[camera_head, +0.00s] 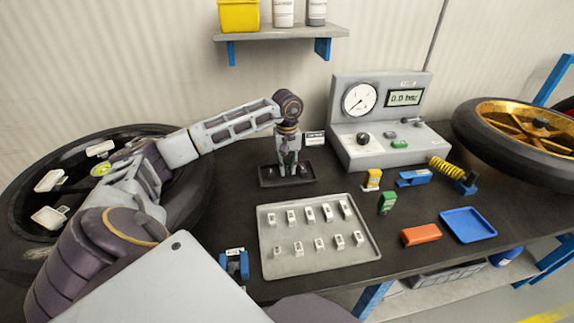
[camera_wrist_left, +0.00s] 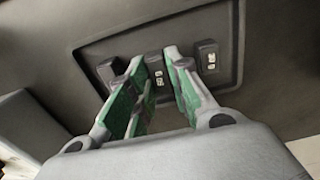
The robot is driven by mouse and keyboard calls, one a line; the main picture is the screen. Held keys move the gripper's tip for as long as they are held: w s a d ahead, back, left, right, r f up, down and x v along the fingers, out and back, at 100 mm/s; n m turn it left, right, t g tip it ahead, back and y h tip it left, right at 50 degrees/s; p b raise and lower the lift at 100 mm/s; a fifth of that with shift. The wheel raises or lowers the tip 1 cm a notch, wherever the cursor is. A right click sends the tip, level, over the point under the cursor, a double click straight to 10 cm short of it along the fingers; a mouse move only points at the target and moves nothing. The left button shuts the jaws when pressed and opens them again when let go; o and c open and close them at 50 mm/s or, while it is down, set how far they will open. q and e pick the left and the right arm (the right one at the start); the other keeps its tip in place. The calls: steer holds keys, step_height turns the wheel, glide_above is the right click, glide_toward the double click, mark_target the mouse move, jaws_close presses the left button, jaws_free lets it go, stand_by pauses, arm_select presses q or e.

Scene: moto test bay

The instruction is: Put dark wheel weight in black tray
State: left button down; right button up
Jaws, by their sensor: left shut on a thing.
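The black tray (camera_head: 265,181) lies on the dark bench, just in front of the gauge unit's left side. My left gripper (camera_head: 288,166) points down over the tray, its fingertips low inside the rim. The wrist view shows the tray's rim (camera_wrist_left: 240,45) and my green-padded left fingers (camera_wrist_left: 155,62), shut on a dark wheel weight (camera_wrist_left: 156,69) with a pale printed label. Another dark weight (camera_wrist_left: 208,57) stands to its right and another dark block (camera_wrist_left: 112,69) to its left, both in the tray. I cannot tell whether the held weight touches the tray floor.
A grey tray (camera_head: 268,268) with several pale weights lies in front. A gauge unit (camera_head: 375,152) stands behind right. A tyre (camera_head: 190,205) is at the left, a gold-rimmed wheel (camera_head: 480,133) at the right. A blue tray (camera_head: 468,225) and an orange block (camera_head: 421,235) lie at the right.

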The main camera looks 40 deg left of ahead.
stand_by(0.4)
arm_select(q)
steer(key=c, duration=1.2)
jaws_free()
steer(key=shift+c, duration=0.2)
steer(key=shift+r, duration=0.1)
steer(key=shift+r+p, duration=0.8)
steer(key=shift+r, duration=0.3)
steer(key=shift+r+p, duration=1.6)
steer(key=shift+r, duration=0.75)
